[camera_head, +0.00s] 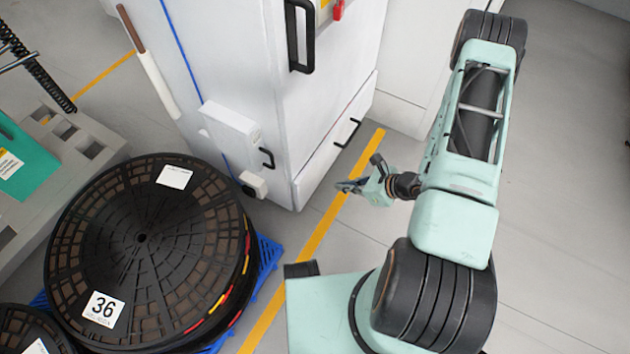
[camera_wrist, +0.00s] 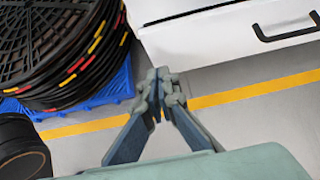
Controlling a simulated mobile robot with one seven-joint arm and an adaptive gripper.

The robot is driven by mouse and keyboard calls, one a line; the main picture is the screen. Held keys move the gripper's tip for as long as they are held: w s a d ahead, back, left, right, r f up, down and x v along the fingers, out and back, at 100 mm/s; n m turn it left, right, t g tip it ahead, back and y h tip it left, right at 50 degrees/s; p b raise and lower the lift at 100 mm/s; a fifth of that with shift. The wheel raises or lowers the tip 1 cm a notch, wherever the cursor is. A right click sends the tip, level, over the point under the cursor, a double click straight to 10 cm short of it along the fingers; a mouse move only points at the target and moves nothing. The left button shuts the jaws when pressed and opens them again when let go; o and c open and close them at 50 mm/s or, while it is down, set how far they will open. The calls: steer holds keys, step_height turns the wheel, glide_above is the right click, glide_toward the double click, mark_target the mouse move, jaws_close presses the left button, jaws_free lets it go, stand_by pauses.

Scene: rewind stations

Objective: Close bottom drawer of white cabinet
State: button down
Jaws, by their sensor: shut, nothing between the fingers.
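The white cabinet (camera_head: 240,50) stands at the upper middle of the head view. Its bottom drawer (camera_head: 322,168) is low on the front face and has a dark bar handle (camera_head: 347,132). In the wrist view the white drawer front (camera_wrist: 215,42) fills the upper right, with the black handle (camera_wrist: 287,32) near the edge. A dark line runs along its top edge; how far it stands out I cannot tell. My gripper (camera_head: 345,186) is shut and empty, low in front of the drawer and apart from it. Its fingertips (camera_wrist: 163,82) meet in the wrist view.
Large black reels (camera_head: 140,240) lie stacked on a blue pallet (camera_head: 268,258) left of my gripper. A yellow floor line (camera_head: 315,240) runs past the cabinet front. A small white box (camera_head: 230,125) juts from the cabinet's left side. Grey floor is clear at the right.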

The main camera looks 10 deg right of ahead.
mark_target(300, 177)
steer(key=shift+w+a+r+b+x, duration=0.3)
steer(key=shift+b+x, duration=0.35)
steer(key=shift+x, duration=1.5)
steer(key=shift+w+a+r+b+x, duration=0.1)
steer(key=shift+a+r+b+x, duration=0.4)
steer(key=shift+x, duration=1.7)
steer(key=shift+w+d+r+b+x, duration=0.15)
steer(key=shift+b+x, duration=0.65)
steer(key=shift+x, duration=1.35)
steer(key=shift+a, duration=0.15)
steer(key=shift+w+a+b, duration=0.35)
steer(key=shift+w+a, duration=0.25)
steer(key=shift+a, duration=0.15)
steer(key=shift+w+a+r, duration=0.1)
steer(key=shift+w+a, duration=0.1)
steer(key=shift+a, duration=0.1)
